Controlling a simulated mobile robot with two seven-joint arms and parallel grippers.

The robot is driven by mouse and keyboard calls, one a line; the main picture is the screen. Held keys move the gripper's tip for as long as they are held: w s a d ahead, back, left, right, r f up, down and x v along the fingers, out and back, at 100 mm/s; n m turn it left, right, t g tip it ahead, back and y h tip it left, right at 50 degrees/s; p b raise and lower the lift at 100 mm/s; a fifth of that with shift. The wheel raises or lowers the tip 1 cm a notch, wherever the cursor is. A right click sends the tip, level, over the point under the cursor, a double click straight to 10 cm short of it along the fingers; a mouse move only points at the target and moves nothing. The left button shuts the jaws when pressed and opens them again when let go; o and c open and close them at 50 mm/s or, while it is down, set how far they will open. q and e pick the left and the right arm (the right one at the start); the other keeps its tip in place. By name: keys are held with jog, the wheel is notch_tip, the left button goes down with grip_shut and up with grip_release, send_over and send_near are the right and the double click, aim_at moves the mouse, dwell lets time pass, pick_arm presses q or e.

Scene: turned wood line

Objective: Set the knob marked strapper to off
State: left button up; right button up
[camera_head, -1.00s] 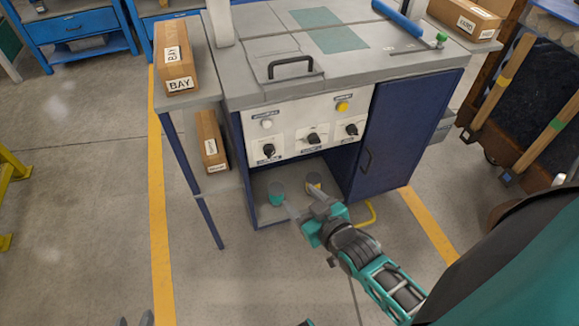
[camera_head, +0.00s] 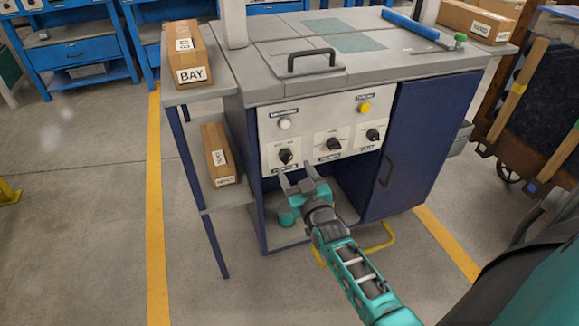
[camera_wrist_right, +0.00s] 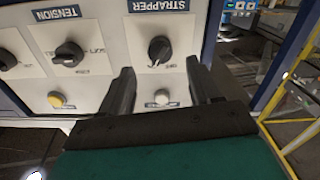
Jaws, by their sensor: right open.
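The strapper knob (camera_head: 286,156) is a black rotary knob on a white plate, leftmost of the knobs on the cabinet's pale control panel (camera_head: 312,109). In the right wrist view, which is upside down, the knob (camera_wrist_right: 160,50) sits under the STRAPPER label (camera_wrist_right: 162,6). Its pointer setting is too small to read surely. My right gripper (camera_head: 299,179) is open and empty, just below and in front of the knob. In the wrist view its fingers (camera_wrist_right: 159,70) stand on either side of the knob's line, apart from it. My left gripper is out of view.
The tension knob (camera_head: 333,144) and another knob (camera_head: 373,135) sit to the right. A white button or lamp (camera_head: 284,124) and a yellow one (camera_head: 364,107) are above. A side shelf holds a box (camera_head: 219,157).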

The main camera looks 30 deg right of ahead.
aim_at(289, 160)
jog(key=b+x, duration=0.1)
jog(key=x, duration=0.3)
jog(key=shift+f, duration=0.1)
jog(key=shift+w+d, duration=0.1)
jog(key=shift+w, duration=0.45)
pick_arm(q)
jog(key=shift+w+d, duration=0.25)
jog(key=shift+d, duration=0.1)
pick_arm(e)
jog(key=shift+c, duration=0.4)
jog(key=c, duration=1)
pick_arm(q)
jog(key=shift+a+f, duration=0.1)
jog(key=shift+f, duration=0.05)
pick_arm(e)
jog(key=shift+o, duration=0.2)
